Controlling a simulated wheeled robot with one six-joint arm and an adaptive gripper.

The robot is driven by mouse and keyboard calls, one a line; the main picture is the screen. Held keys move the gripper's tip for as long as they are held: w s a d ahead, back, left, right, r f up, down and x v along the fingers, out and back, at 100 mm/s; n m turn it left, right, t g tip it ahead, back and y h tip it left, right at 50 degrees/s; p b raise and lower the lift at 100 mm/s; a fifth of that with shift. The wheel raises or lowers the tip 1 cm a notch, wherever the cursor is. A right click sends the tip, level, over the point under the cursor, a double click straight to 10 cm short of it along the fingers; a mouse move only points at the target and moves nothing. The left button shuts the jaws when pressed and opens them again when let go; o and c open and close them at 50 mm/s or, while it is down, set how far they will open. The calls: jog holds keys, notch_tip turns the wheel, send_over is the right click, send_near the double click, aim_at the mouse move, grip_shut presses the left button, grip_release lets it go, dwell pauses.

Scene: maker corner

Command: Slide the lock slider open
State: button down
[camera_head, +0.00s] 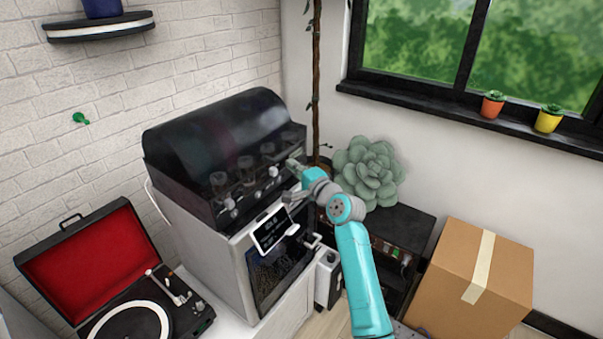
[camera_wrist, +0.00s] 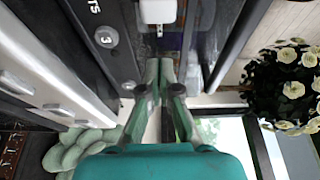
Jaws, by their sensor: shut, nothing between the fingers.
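A white machine (camera_head: 213,247) with a dark, rounded see-through hood (camera_head: 215,135) stands on a white surface. My gripper (camera_head: 296,166) is at the right end of its front, just below the hood, beside a row of small pale parts. In the wrist view, my gripper (camera_wrist: 160,66) is shut and empty, its fingertips together. Just beyond the tips is a white block (camera_wrist: 158,11) with a small metal tab below it; it may be the lock slider, but I cannot tell for sure. Whether the fingertips touch it is unclear.
A tilted display (camera_head: 272,229) sits on the machine's front, below my gripper. A large succulent (camera_head: 368,172) stands close to my arm's right. A cardboard box (camera_head: 474,277) is at lower right. A record player (camera_head: 132,299) is at lower left. White flowers (camera_wrist: 290,88) show in the wrist view.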

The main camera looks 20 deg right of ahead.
aim_at(274, 175)
jog(key=shift+s+a, duration=0.55)
jog(key=shift+a, duration=0.3)
jog(key=shift+s+a, duration=0.55)
jog(key=shift+a, duration=0.25)
jog(key=shift+s+a, duration=0.45)
jog(key=shift+a, duration=0.2)
jog(key=shift+s+a, duration=0.45)
jog(key=shift+a, duration=0.15)
